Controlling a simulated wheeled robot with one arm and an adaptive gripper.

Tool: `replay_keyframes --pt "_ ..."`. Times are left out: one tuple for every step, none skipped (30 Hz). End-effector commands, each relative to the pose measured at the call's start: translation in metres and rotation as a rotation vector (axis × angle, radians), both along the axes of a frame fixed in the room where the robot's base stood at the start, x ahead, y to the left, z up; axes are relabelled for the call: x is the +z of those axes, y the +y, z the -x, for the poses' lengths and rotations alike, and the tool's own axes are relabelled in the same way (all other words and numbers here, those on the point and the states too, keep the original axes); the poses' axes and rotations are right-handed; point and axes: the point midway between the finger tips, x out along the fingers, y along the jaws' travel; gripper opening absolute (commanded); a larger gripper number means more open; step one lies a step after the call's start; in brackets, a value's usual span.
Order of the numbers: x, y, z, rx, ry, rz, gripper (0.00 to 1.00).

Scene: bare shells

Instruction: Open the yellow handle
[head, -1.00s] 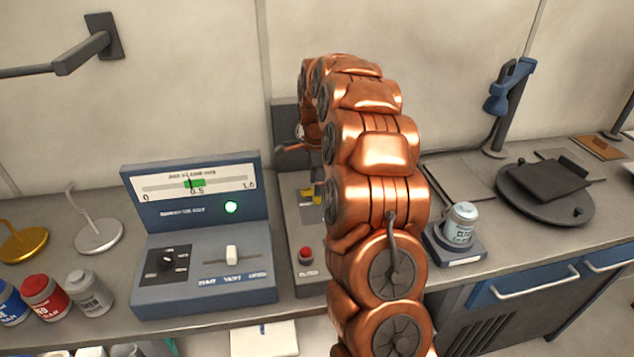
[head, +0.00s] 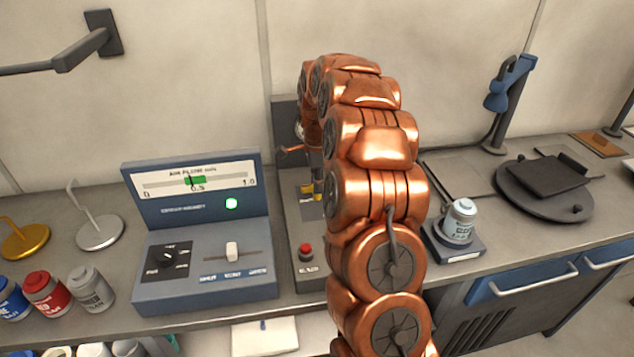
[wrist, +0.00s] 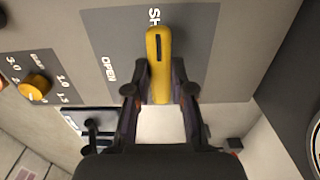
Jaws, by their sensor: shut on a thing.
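The yellow handle (wrist: 159,42) shows in the wrist view on a grey plate (wrist: 205,50). It is a long rounded lever with a dark slot. The word OPEN is printed to its left, and a partly covered label starting with SH is at its top end. My gripper (wrist: 160,82) is shut on the handle's lower part, one finger on each side. In the head view my copper arm hides my gripper and most of the panel behind it. A small yellow patch shows beside the arm, but I cannot tell whether it is the handle.
A yellow knob (wrist: 35,86) with a number scale is left of the plate in the wrist view. In the head view a blue control box (head: 205,275) stands left of my arm. A can (head: 460,222) on a small stand is to its right.

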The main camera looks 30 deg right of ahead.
Motion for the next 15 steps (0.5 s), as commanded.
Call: replay_keyframes --pt "0.0001 0.0000 0.0001 0.000 0.000 0.000 0.00" --pt "0.0001 0.0000 0.0001 0.000 0.000 0.000 0.00" --pt "0.0000 0.0000 0.0001 0.000 0.000 0.000 0.00" --pt "0.0000 0.0000 0.0000 0.001 0.000 0.000 0.00" --pt "-0.0002 0.0000 0.0001 0.003 0.000 0.000 0.00" --pt "-0.0004 0.0000 0.0000 0.006 0.000 0.000 0.00" --pt "-0.0007 0.0000 -0.0001 0.009 0.000 0.000 0.00" --pt "-0.0009 -0.0001 -0.0002 0.014 -0.001 0.000 0.00" --pt "-0.0013 -0.0001 -0.0003 0.023 -0.001 0.000 0.00" --pt "-0.0016 -0.0001 -0.0005 0.032 -0.002 0.001 0.00" --pt "-0.0019 -0.0002 -0.0007 0.042 -0.003 0.001 0.00" --pt "-0.0023 -0.0003 -0.0009 0.058 -0.004 0.002 0.00" --pt "-0.0026 -0.0003 -0.0011 0.073 -0.004 0.002 0.00" --pt "-0.0029 -0.0004 -0.0012 0.088 -0.005 0.002 0.00" --pt "-0.0032 -0.0004 -0.0012 0.112 -0.005 0.002 0.00"
